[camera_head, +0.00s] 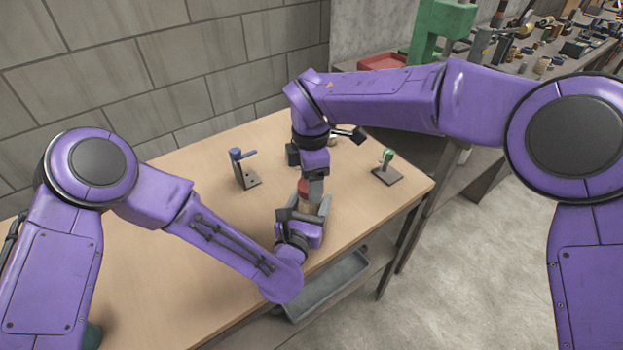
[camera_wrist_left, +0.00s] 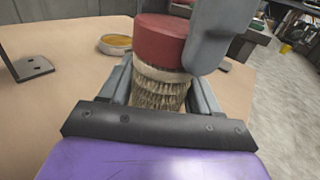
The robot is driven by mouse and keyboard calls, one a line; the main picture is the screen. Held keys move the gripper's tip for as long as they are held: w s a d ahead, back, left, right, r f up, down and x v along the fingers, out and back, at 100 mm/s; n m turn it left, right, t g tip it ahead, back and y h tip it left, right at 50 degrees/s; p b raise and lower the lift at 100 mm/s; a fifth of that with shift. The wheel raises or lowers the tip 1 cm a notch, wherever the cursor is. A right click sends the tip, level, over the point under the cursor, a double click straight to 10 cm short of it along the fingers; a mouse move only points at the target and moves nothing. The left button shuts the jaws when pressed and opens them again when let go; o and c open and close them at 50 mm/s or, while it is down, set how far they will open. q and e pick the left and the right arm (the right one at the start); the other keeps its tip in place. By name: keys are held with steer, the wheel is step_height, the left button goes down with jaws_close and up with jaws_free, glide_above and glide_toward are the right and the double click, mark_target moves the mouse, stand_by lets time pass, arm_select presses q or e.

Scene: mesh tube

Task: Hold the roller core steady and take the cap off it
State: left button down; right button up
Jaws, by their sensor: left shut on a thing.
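The roller core (camera_wrist_left: 158,88) is a tan, ribbed, roughly upright cylinder low in my left gripper; in the head view only a small part of it (camera_head: 307,207) shows. The red cap (camera_wrist_left: 156,42) sits on its top end and also shows in the head view (camera_head: 303,187). My left gripper (camera_head: 308,212) is shut on the core, one finger on each side. My right gripper (camera_head: 316,186) comes down from above at the cap. In the left wrist view one grey right finger (camera_wrist_left: 208,38) stands close against the cap's side; whether it presses on the cap is unclear.
A blue-topped stand (camera_head: 243,170) stands left of the grippers and a green-topped stand (camera_head: 387,168) to the right. The table's left part (camera_head: 150,275) is clear. A grey tray (camera_head: 330,287) sits below the table edge.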

arm_select(q)
steer(key=shift+s, duration=0.1)
arm_select(e)
steer(key=n, duration=0.7)
arm_select(q)
steer(key=shift+d, duration=0.1)
arm_select(e)
steer(key=n, duration=0.6)
steer(key=shift+w+n, duration=0.1)
steer(key=shift+n, duration=0.3)
steer(key=n, duration=0.6)
steer(key=shift+r, duration=0.1)
steer(key=n, duration=0.5)
steer(key=shift+n, duration=0.3)
steer(key=n, duration=0.3)
steer(key=shift+n, duration=0.3)
steer(key=shift+r, duration=0.2)
steer(key=shift+r, duration=0.95)
